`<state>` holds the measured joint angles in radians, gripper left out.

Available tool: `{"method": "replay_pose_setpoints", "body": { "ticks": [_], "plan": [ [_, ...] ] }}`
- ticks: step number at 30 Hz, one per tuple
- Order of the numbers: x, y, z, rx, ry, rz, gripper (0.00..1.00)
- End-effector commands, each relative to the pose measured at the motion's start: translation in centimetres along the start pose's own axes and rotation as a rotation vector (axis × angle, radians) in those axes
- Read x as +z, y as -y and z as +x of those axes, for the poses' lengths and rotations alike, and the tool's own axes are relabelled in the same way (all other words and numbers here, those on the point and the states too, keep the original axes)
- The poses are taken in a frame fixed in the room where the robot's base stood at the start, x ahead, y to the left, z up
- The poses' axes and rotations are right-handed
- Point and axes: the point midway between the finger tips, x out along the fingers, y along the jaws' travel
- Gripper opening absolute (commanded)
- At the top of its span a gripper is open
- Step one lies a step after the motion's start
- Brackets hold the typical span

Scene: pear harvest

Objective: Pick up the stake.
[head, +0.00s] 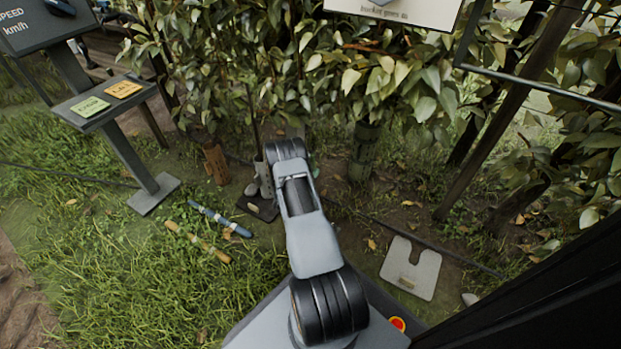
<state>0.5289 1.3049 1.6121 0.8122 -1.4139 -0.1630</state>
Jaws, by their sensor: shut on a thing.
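Two slender stake-like rods lie on the grass left of my arm. One is a dark blue rod (220,218) with pale marks. The other is a tan-yellow rod (198,242), nearer to me and roughly parallel to it. I cannot tell whether either is the task's stake. My arm reaches forward from my base toward the foliage, and its far links hide its end. My gripper and anything it holds do not show in the head view.
A grey sign stand (152,190) with green and orange cards stands left. A dark plate (257,208) lies beside my arm, near pale grey shapes. A notched pale plate (412,268) lies right. Leafy branches (370,70) and a leaning post (480,160) crowd the back.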

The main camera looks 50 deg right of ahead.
Motion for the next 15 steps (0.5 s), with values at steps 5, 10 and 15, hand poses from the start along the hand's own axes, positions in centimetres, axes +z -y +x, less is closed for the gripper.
{"method": "replay_pose_setpoints", "body": {
  "ticks": [5,10,15],
  "plan": [
    [-1.8,0.0,0.0,0.0,-0.002,0.001,0.0],
    [-4.6,0.1,0.0,0.0,-0.002,0.002,0.0],
    [-7.7,0.1,0.1,0.0,-0.003,0.003,0.0]
  ]
}}
